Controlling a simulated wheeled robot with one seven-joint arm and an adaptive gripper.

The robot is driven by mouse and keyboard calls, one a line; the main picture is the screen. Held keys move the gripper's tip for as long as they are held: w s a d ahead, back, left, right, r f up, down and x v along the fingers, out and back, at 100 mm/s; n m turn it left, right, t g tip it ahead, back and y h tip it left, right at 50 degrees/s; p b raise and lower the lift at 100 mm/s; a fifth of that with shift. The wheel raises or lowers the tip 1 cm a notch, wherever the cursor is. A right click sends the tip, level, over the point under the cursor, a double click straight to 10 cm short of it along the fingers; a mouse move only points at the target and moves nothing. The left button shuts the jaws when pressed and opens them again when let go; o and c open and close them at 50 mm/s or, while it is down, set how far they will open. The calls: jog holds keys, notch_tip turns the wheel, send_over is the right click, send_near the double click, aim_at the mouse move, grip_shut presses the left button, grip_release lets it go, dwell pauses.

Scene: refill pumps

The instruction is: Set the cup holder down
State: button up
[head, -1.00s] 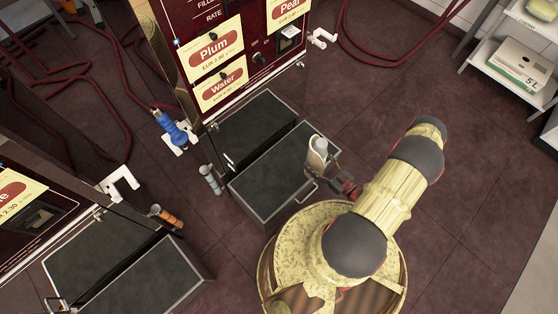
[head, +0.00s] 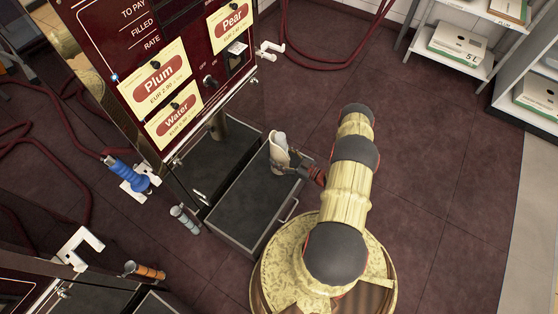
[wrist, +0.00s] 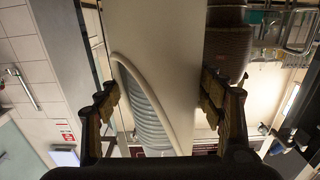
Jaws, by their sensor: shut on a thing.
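The cup holder (head: 278,158) is a cream, open-topped piece with a pale grey ribbed insert, probably a cup, showing inside it. In the head view it stands about upright above the back right part of the grey pull-out tray (head: 243,225); I cannot tell whether it touches the tray. My gripper (head: 296,165) reaches it from the right and is shut on it. In the wrist view the cream wall of the holder (wrist: 172,45) fills the middle, between the two dark fingers of my gripper (wrist: 158,98). The holder's underside is hidden.
The dark red pump with Plum (head: 158,82), Water and Pear labels stands behind the tray. A blue nozzle (head: 130,173) hangs at its left, with a grey-handled nozzle (head: 184,218) nearer. Shelves with boxes (head: 460,45) stand at the upper right. The floor on the right is clear.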

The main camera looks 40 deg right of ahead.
jog(key=shift+w+d+f+b, duration=0.15)
jog(key=shift+w+f+b, duration=0.15)
jog(key=shift+f, duration=0.5)
jog(key=shift+w+d+f+b, duration=0.15)
jog(key=shift+f+b, duration=0.2)
jog(key=shift+f, duration=0.45)
jog(key=shift+w+d+f+b, duration=0.15)
jog(key=shift+w+f+b, duration=0.15)
jog(key=shift+f, duration=0.5)
jog(key=shift+f, duration=0.1)
jog(key=o, duration=1.9)
